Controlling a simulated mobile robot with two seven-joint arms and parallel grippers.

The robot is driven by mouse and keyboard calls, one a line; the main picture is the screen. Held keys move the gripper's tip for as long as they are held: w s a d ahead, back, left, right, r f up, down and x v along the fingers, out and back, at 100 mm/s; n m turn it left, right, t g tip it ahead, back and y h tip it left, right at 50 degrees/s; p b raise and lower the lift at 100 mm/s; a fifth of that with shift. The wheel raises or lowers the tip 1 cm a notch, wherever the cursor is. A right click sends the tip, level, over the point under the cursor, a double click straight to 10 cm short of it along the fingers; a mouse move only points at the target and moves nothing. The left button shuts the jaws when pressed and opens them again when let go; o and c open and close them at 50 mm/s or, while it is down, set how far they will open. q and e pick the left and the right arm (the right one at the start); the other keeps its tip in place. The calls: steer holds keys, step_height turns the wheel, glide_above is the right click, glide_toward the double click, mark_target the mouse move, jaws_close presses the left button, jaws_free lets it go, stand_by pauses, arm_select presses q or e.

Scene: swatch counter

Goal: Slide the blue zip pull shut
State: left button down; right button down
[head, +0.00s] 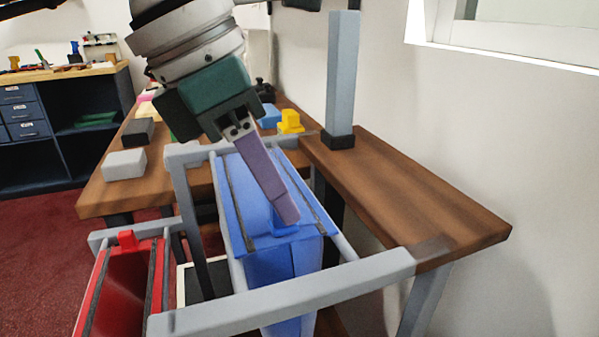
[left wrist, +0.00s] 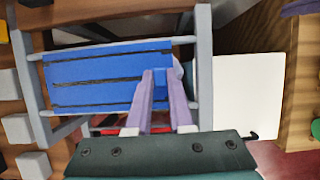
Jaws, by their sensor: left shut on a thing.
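The blue bag (head: 283,262) hangs in a grey frame, with dark strips running along its top. It also shows in the left wrist view (left wrist: 90,82), with several dark lines across it. My left gripper (head: 289,217) reaches down from above, its purple fingers at the near end of the bag's top. In the left wrist view its fingers (left wrist: 162,78) close around a small blue piece, the blue zip pull (left wrist: 160,90). In the head view the fingers mostly hide the pull. How far the zip is shut cannot be told. My right gripper is not in view.
The grey frame's front bar (head: 290,295) crosses just before the bag. A red bag (head: 128,285) hangs at lower left. A wooden table (head: 405,195) with a tall grey post (head: 343,75) stands behind. Grey blocks (head: 125,164) and a yellow piece (head: 290,121) lie on it.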

arm_select(q)
steer(key=shift+s+d+r, duration=0.1)
steer(key=shift+s+d, duration=0.05)
steer(key=c, duration=0.8)
jaws_free()
steer(key=v, duration=0.9)
steer(key=shift+r, duration=0.35)
steer(key=shift+s, duration=0.1)
